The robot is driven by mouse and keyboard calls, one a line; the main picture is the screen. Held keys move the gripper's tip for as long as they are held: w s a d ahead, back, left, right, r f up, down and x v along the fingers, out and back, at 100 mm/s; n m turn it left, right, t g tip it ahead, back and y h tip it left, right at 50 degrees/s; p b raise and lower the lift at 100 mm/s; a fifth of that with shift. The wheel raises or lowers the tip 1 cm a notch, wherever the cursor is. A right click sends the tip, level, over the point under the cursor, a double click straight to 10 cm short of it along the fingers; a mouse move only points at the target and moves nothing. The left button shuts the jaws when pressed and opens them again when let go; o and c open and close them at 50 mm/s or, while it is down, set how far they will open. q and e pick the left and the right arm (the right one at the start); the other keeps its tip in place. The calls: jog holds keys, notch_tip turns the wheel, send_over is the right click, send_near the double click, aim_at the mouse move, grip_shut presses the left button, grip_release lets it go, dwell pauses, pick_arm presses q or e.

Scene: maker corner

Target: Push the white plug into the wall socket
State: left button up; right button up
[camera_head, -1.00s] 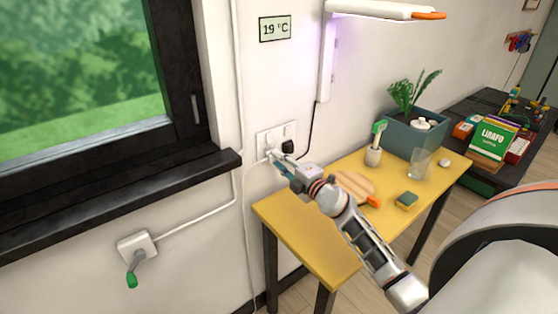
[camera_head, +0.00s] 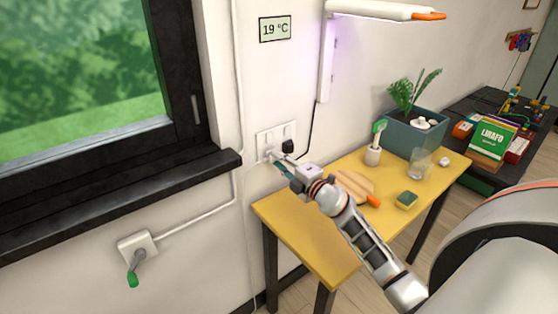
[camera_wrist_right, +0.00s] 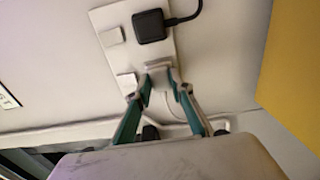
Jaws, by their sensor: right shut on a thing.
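The wall socket (camera_head: 263,137) is a white plate on the wall above the yellow table. It also shows in the right wrist view (camera_wrist_right: 107,18). My right gripper (camera_head: 273,159) is at the plate's lower part, its fingers pointing at the wall. In the right wrist view, the teal fingers (camera_wrist_right: 158,84) are shut on the white plug (camera_wrist_right: 158,66). The plug lies against or just before the plate, below the black plug; I cannot tell how deep it sits. In the head view the white plug is mostly hidden at the fingertips. My left gripper is out of view.
A black plug (camera_head: 288,147) with a black cable fills the neighbouring outlet, close to my fingers. The yellow table (camera_head: 300,232) below holds a wooden board (camera_head: 352,184), a sponge (camera_head: 406,200) and a glass (camera_head: 419,164). The dark window sill (camera_head: 130,196) ends left of the socket.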

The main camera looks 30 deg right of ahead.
jog(key=shift+w, duration=0.45)
dwell(0.3)
jog(key=o, duration=1.1)
jog(key=s, duration=1.2)
jog(key=shift+d, duration=0.4)
